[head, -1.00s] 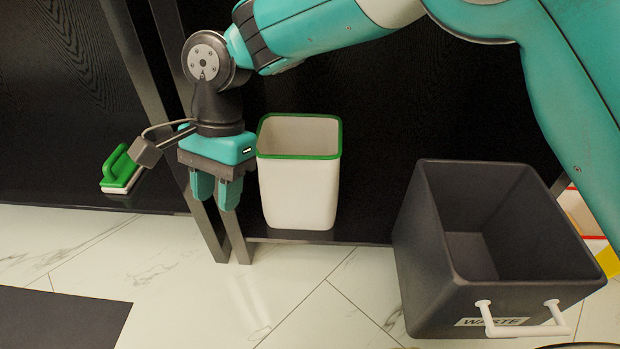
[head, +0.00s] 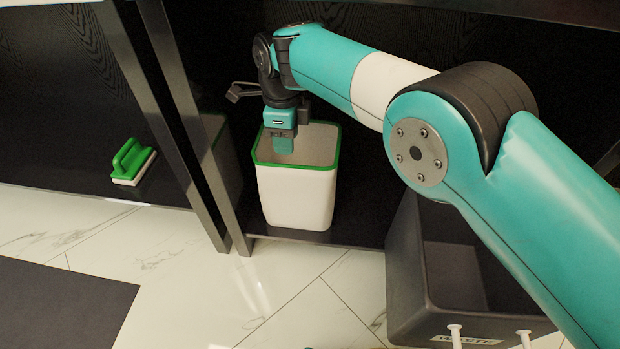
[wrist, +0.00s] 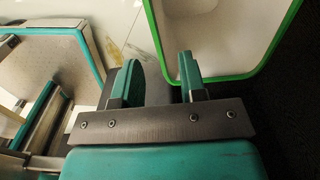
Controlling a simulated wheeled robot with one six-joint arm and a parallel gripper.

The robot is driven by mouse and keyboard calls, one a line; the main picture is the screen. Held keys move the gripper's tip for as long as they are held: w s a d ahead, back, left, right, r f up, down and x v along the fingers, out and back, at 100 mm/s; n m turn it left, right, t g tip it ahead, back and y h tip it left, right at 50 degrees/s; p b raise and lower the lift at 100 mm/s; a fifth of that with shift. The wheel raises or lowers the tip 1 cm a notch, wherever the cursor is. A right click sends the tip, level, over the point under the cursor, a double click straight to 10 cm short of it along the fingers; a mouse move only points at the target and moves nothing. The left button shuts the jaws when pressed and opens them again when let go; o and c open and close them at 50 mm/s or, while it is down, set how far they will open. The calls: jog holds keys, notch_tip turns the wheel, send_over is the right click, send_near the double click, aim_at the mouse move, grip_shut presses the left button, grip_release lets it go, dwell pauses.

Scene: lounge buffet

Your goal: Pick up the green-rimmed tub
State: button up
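The green-rimmed tub (head: 297,197) is white and tapered. It stands upright on the dark shelf, to the right of the metal upright in the head view. My gripper (head: 284,148) points down at the tub's mouth and hides part of its rim. In the wrist view, my gripper (wrist: 157,76) has its two teal fingers apart with nothing held. The green rim of the tub (wrist: 218,79) shows at the upper right there. A rim corner appears between the fingers, the right finger overlapping the opening. I cannot tell whether the fingers touch the tub.
A green-handled brush (head: 132,163) lies on the dark shelf at left. Metal uprights (head: 190,130) stand close to the tub's left. A dark waste bin (head: 408,275) stands at right, partly behind my arm. Pale marble floor (head: 280,290) is open in front; a dark mat (head: 60,310) lies at lower left.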

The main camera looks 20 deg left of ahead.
aim_at(292, 165)
notch_tip(292, 165, down, 6)
jog(key=b, duration=0.3)
jog(key=f+b, duration=0.1)
jog(key=f, duration=0.1)
jog(key=d+f+b, duration=0.1)
jog(key=f+b, duration=0.1)
jog(key=shift+s+f, duration=0.1)
jog(key=shift+f+b, duration=0.3)
jog(key=shift+f, duration=0.1)
grip_shut()
